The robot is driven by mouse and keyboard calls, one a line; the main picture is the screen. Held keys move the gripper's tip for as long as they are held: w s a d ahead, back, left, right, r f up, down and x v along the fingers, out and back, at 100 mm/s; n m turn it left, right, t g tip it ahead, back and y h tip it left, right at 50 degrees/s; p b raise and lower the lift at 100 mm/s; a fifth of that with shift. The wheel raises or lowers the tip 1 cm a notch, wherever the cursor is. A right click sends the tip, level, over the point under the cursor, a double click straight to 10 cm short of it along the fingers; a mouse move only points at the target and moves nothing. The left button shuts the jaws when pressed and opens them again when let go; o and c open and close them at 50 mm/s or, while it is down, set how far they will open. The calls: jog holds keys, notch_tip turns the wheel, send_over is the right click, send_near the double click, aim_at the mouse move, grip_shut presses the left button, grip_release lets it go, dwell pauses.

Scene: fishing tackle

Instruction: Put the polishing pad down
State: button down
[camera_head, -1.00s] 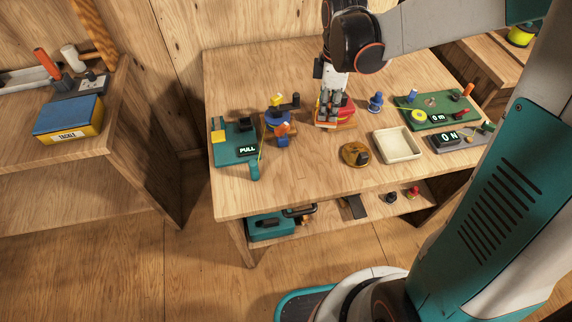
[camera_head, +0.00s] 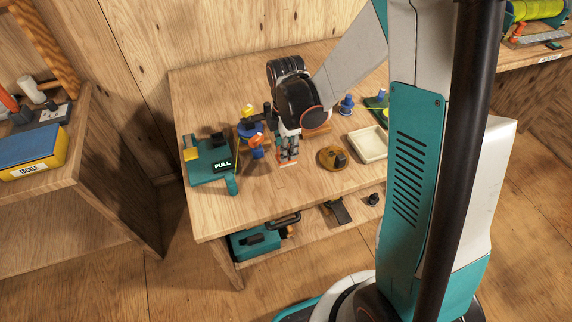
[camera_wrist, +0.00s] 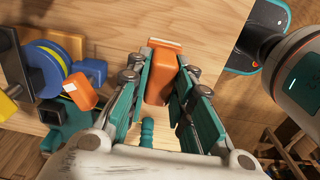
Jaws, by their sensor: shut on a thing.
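The polishing pad (camera_wrist: 160,78) is an orange block with a pale strip at its far end. It sits between the two teal-lined fingers of my gripper (camera_wrist: 156,90) in the wrist view. In the head view my gripper (camera_head: 288,153) points down over the front part of the table (camera_head: 222,226), and a bit of the pad (camera_head: 289,164) shows orange and pale at the fingertips. The pad is at or just above the wood; I cannot tell whether it touches. My gripper is shut on the pad.
Left of my gripper stand a blue and yellow reel (camera_wrist: 44,62) with an orange knob and a teal PULL scale (camera_head: 212,160). Bare wood lies in front of my gripper.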

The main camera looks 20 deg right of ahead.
jog(key=shift+f+b, duration=0.85)
jog(key=shift+f, duration=2)
jog(key=shift+f, duration=0.2)
jog(key=c, duration=1.4)
grip_release()
jog(key=shift+r, duration=0.15)
